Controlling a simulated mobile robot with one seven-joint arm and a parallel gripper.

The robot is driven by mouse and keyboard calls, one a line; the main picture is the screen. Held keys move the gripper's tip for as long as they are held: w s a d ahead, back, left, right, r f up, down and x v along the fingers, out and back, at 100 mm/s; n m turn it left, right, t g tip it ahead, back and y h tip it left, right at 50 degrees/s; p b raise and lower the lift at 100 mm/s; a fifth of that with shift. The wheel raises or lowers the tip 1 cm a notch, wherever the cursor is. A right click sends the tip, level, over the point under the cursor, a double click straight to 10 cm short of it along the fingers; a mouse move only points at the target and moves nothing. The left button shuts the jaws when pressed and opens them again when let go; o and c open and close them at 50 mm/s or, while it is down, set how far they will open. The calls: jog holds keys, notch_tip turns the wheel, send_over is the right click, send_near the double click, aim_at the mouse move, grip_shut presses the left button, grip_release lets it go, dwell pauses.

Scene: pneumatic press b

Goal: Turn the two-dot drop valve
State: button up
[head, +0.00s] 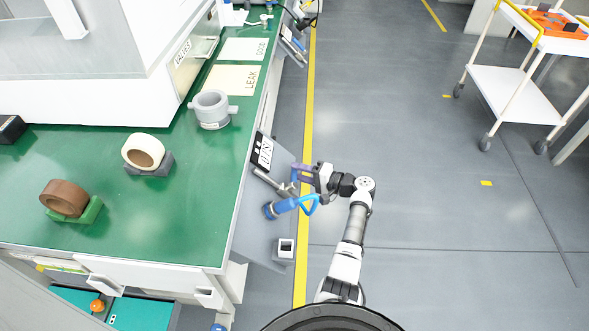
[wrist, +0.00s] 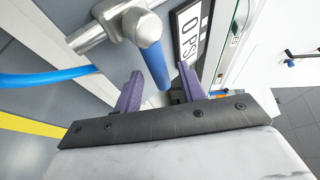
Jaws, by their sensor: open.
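A drop valve with a metal body (wrist: 105,30) and a blue lever (wrist: 152,62) fills the upper part of the wrist view. In the head view its metal pipe (head: 272,183) sits on the bench's side panel, below a black-and-white label plate (head: 262,151). The plate's lettering also shows in the wrist view (wrist: 190,32); I cannot make out any dots that mark the valve. My gripper (wrist: 160,68) is open, its purple fingers on either side of the blue lever's end; contact cannot be told. In the head view my gripper (head: 301,173) is beside the panel.
A blue tool (head: 283,206) with a looped blue hose (head: 310,205) hangs just below my gripper. A second label plate (head: 293,40) is farther along the green bench (head: 175,215). A white cart (head: 515,95) stands at right. The grey floor between is clear.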

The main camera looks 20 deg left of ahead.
jog(key=shift+w+a+f, duration=0.1)
jog(key=shift+a+f, duration=0.05)
jog(key=shift+a, duration=0.95)
grip_shut()
